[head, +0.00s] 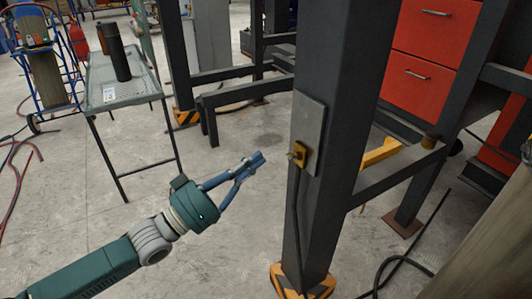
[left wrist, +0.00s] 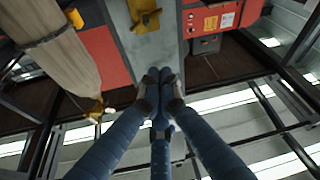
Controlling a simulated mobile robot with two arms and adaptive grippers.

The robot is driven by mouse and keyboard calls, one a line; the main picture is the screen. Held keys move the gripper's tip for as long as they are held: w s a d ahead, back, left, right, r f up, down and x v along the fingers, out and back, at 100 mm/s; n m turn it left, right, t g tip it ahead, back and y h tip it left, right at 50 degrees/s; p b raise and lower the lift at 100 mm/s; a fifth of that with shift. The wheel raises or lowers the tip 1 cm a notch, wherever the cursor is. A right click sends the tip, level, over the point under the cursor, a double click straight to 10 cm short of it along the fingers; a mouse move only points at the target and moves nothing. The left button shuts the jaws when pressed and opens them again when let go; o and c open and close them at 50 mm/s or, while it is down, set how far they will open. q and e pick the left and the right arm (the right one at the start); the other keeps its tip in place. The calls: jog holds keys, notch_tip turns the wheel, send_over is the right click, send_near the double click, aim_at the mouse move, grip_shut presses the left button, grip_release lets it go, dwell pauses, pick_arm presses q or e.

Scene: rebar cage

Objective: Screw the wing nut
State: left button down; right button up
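A small brass-coloured wing nut (head: 296,155) sits on a yellow bracket (head: 301,152), fixed to a grey plate (head: 308,120) on the dark upright post. In the left wrist view the wing nut and bracket (left wrist: 145,19) show at the top centre, on the grey surface. My left gripper (head: 253,163) is left of the wing nut and apart from it, with its blue fingers pointing toward the post. In the left wrist view the fingertips (left wrist: 161,82) are drawn together below the bracket, with nothing visible between them. My right gripper is not in view.
The dark post (head: 345,80) stands on a yellow-and-black striped foot (head: 302,284). A cable hangs down the post below the bracket. A metal table (head: 140,93) with a black cylinder (head: 116,52) stands at the left. Red drawers (head: 425,50) are behind the post. Open floor surrounds my left arm.

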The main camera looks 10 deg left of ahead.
pick_arm(q)
notch_tip(320, 180, up, 3)
send_over(294, 157)
jog(key=s+a, duration=0.1)
jog(key=a, duration=0.2)
jog(key=shift+s, duration=0.2)
jog(key=f, duration=0.1)
jog(key=f+b, duration=0.1)
jog(key=shift+s+d+f, duration=0.25)
jog(key=shift+d+f, duration=0.1)
jog(key=shift+s+d+f, duration=0.1)
jog(key=shift+s+f, duration=0.2)
jog(key=shift+f, duration=0.35)
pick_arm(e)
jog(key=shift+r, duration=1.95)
